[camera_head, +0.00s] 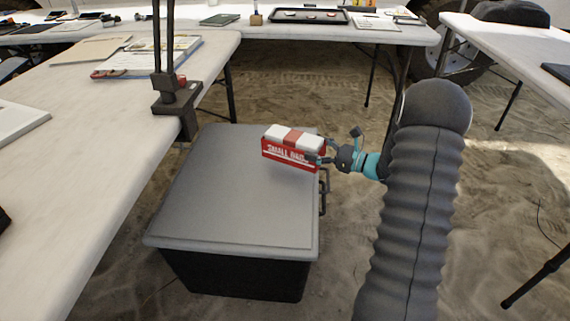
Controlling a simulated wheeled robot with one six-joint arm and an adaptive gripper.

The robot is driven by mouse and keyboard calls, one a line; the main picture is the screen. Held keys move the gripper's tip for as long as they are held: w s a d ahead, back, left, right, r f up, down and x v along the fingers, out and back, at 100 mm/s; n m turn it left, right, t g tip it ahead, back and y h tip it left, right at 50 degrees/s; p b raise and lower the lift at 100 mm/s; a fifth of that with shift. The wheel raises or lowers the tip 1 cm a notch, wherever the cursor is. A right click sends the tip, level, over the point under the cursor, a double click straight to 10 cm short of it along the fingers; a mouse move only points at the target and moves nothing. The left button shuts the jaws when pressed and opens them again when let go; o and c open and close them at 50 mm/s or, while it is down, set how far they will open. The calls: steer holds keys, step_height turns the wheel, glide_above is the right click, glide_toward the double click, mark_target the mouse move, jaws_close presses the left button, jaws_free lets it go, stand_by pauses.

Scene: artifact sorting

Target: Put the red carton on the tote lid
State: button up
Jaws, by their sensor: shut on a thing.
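The red carton (290,153) has a white top with a red band and white lettering that begins "SMALL". It shows over the right rear part of the grey tote lid (225,205). My gripper (325,152) is shut on the carton's right end, reaching in from the right. The carton looks roughly level; I cannot tell whether its underside touches the lid or hangs a little above it. The lid is flat and otherwise bare, on a black tote (240,273) that stands on the sand.
A white table (130,125) runs along the left, with a black clamp and post (177,95) at its edge close to the tote. Another table (330,32) at the back holds a black tray (311,16). A third table (515,42) stands at the right.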

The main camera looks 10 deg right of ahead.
mark_target(294, 155)
steer(key=w+a+f, duration=0.1)
steer(key=a, duration=0.1)
steer(key=w+a+f, duration=0.1)
steer(key=a, duration=0.1)
steer(key=w+a+f, duration=0.1)
steer(key=f, duration=0.1)
steer(key=shift+w+a, duration=0.2)
steer(key=shift+a, duration=0.2)
steer(key=shift+f, duration=2)
steer(key=shift+f, duration=0.1)
steer(key=o, duration=1)
